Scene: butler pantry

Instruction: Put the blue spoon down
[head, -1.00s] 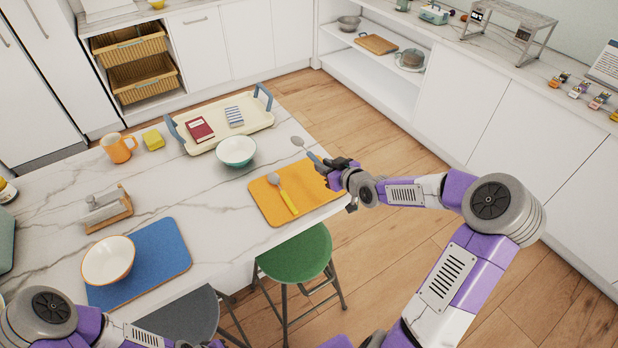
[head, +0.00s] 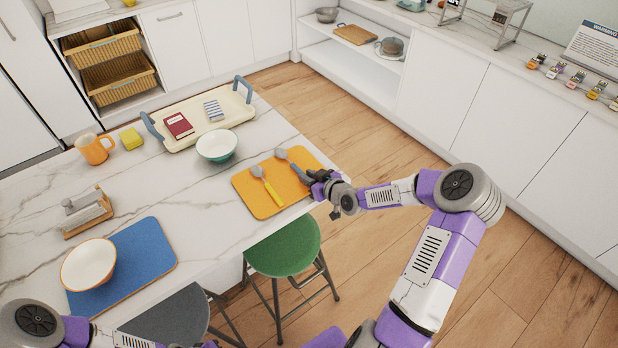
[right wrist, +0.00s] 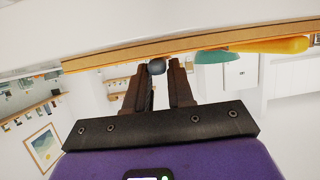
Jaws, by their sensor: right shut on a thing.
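The blue spoon (head: 299,168) has a grey bowl and a blue handle. In the head view it shows over the orange mat (head: 264,208), right of the yellow-handled spoon (head: 269,186). My right gripper (head: 318,178) is shut on its handle at the mat's right side. In the right wrist view the blue handle end (right wrist: 156,67) shows between the fingertips, close to the mat's edge (right wrist: 110,63). I cannot tell whether the spoon touches the mat. My left arm shows at the bottom left of the head view; its gripper is out of view.
A white and teal bowl (head: 216,146) and a cream tray (head: 190,107) stand beyond the mat. A blue mat (head: 140,262) with an orange-rimmed bowl (head: 89,264) lies to the left. A green stool (head: 283,249) stands by the counter's front edge.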

